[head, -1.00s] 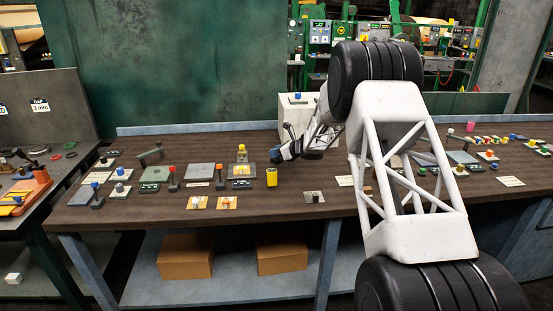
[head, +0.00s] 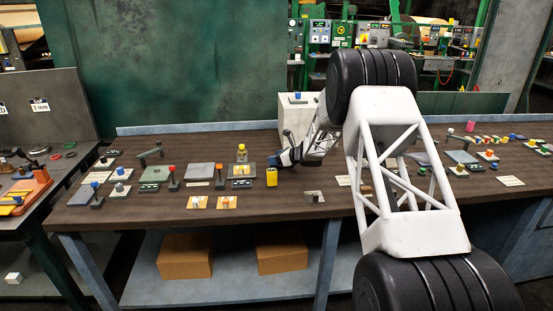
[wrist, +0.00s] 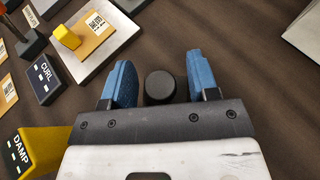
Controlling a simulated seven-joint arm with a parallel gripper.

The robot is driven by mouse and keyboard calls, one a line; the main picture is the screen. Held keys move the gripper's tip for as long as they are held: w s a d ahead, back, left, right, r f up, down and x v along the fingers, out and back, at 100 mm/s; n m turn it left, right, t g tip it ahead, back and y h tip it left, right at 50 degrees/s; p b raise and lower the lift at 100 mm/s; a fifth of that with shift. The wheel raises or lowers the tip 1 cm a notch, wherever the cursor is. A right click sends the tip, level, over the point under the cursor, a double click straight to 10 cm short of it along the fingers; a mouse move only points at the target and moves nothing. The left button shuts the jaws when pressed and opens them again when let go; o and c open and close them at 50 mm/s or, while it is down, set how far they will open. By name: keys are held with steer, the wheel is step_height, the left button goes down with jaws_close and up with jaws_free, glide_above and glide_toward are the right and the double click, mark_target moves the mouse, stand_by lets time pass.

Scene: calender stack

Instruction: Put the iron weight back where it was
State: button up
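A black round piece (wrist: 160,86), which looks like the iron weight, stands on the dark table between the two blue fingers of my gripper (wrist: 158,82) in the wrist view. Brown tabletop shows between the piece and each finger, so the gripper is open around it without visible touch. In the head view my gripper (head: 275,158) is low over the table, just behind the yellow block. I cannot make out the black piece there; it is hidden or too small.
The yellow block marked DAMP (wrist: 34,150) stands close to my gripper's left side; it also shows in the head view (head: 271,177). A dark CURL block (wrist: 44,82) and a white plate with a yellow piece (wrist: 100,40) lie beyond. Bare table (wrist: 240,75) is to the right.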

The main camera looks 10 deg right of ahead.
steer(key=shift+r, duration=0.15)
steer(key=shift+s+d+r, duration=0.25)
steer(key=shift+s+d, duration=0.05)
steer(key=shift+d, duration=0.15)
steer(key=v, duration=1)
steer(key=shift+s+d+r, duration=0.1)
steer(key=shift+s+d, duration=0.15)
steer(key=shift+s, duration=0.1)
